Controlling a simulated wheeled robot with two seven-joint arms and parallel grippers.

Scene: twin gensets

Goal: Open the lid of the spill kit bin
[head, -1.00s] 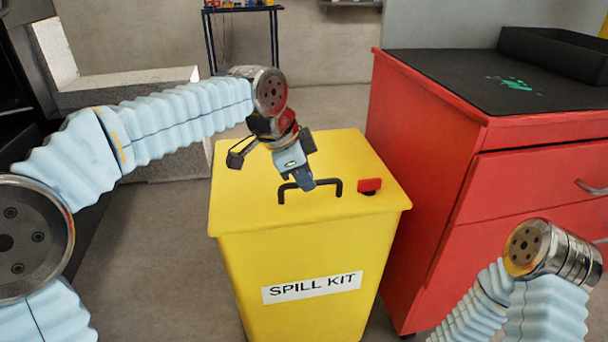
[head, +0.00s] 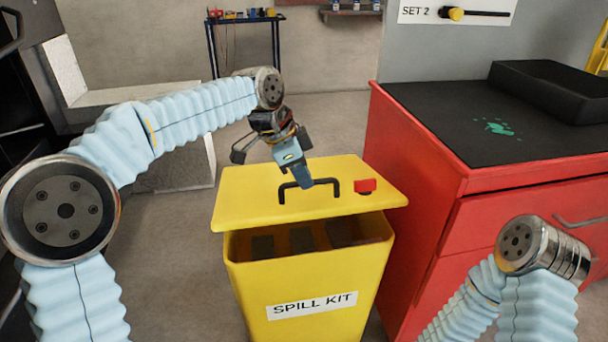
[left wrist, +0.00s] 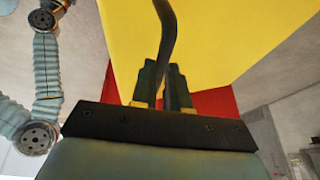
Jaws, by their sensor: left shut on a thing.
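The yellow spill kit bin (head: 300,275) stands on the floor with a white SPILL KIT label on its front. Its yellow lid (head: 250,205) is tilted up at the front edge, leaving a gap that shows dark contents inside. A black handle (head: 337,189) and a red latch (head: 365,185) are on the lid. My left gripper (head: 306,183) is shut on the handle; in the left wrist view the handle (left wrist: 166,35) runs between the fingers. My right gripper is out of view; only my right arm shows at lower right.
A red cabinet (head: 410,200) with a black top stands close on the right of the bin. A black tray (head: 550,90) sits on it. A dark blue trolley (head: 245,50) stands at the back. Grey floor is clear in front of the cabinet's left side and behind the bin.

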